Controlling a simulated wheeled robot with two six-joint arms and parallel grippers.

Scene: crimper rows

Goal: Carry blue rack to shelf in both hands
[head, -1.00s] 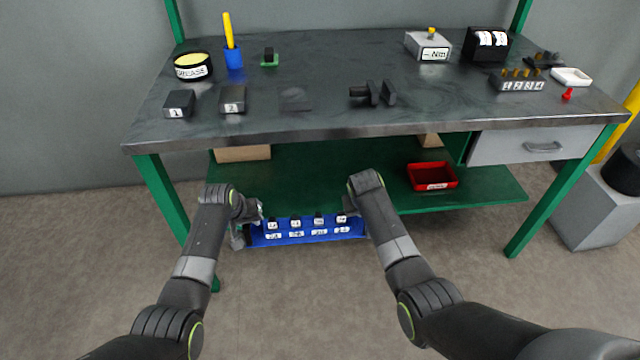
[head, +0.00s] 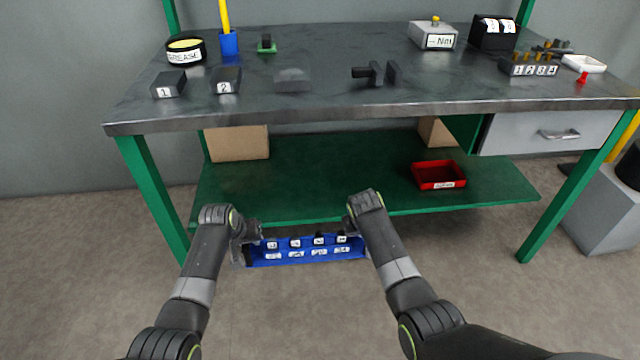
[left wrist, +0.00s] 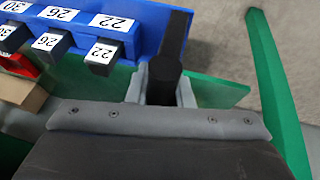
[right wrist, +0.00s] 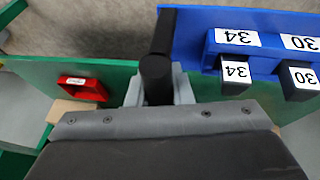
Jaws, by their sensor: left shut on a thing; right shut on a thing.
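The blue rack (head: 308,257) hangs between my two grippers in the head view, just in front of the lower shelf's front edge. It carries several dark blocks with white number labels; 22, 26 and 30 show in the left wrist view, 30 and 34 in the right. My left gripper (left wrist: 162,88) is shut on the dark handle at one end of the rack. My right gripper (right wrist: 158,88) is shut on the dark handle at the other end. The green lower shelf (head: 310,180) lies under the workbench. In the head view the arms hide the rack's ends.
A red bin (head: 438,175) stands on the shelf at right. Cardboard boxes (head: 238,143) and (head: 434,131) stand at its back. The shelf's middle is clear. The grey tabletop (head: 330,105) overhangs it; green legs (head: 152,195) flank it.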

